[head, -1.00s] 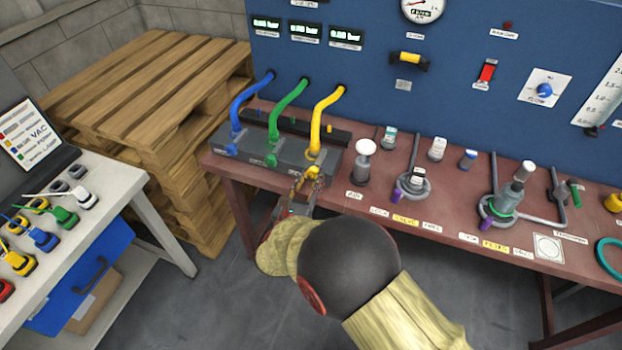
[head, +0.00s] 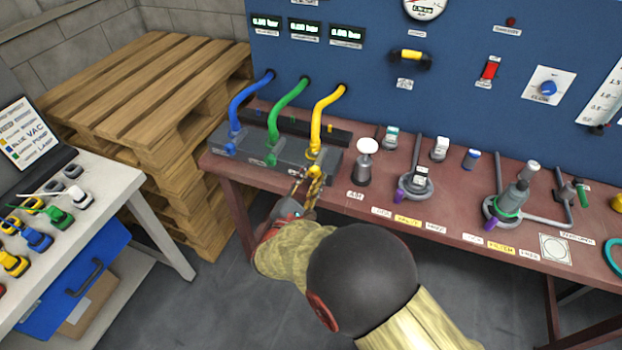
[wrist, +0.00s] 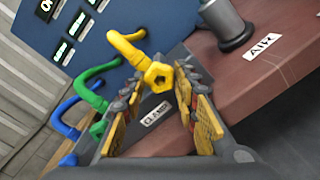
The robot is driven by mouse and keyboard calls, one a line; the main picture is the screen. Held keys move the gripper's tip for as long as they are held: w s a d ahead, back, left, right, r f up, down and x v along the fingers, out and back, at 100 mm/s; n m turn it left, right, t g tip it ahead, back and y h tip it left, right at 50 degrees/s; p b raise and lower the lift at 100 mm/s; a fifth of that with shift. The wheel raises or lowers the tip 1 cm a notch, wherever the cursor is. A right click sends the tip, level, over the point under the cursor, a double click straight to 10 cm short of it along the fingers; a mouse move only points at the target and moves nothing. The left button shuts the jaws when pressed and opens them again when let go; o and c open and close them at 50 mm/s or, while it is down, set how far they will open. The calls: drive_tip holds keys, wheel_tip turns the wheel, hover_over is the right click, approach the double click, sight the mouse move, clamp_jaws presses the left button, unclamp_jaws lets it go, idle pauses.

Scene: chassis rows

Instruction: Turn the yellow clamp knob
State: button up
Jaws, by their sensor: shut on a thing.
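The yellow clamp knob (wrist: 158,75) is a six-sided piece at the lower end of the yellow hose (head: 325,118), above a CLAMP label (wrist: 156,114). In the head view the knob (head: 313,153) sits at the front right of the grey block (head: 285,166). My gripper (wrist: 157,82) has its yellow-padded fingers on either side of the knob and is shut on it. In the head view my gripper (head: 312,172) reaches the knob from the front, partly hidden by my arm. The exact finger contact is hard to see.
A green hose (head: 288,108) and a blue hose (head: 247,98) stand left of the yellow one. A white-topped AIR plunger (head: 365,160) stands close on the right. The red-brown bench edge (head: 233,188) runs below. Open floor lies in front.

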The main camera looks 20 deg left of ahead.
drive_tip(key=m, duration=0.5)
idle(0.6)
drive_tip(key=o, duration=1.1)
drive_tip(key=s, duration=0.8)
drive_tip(key=s+a, duration=0.1)
drive_tip(key=s, duration=0.3)
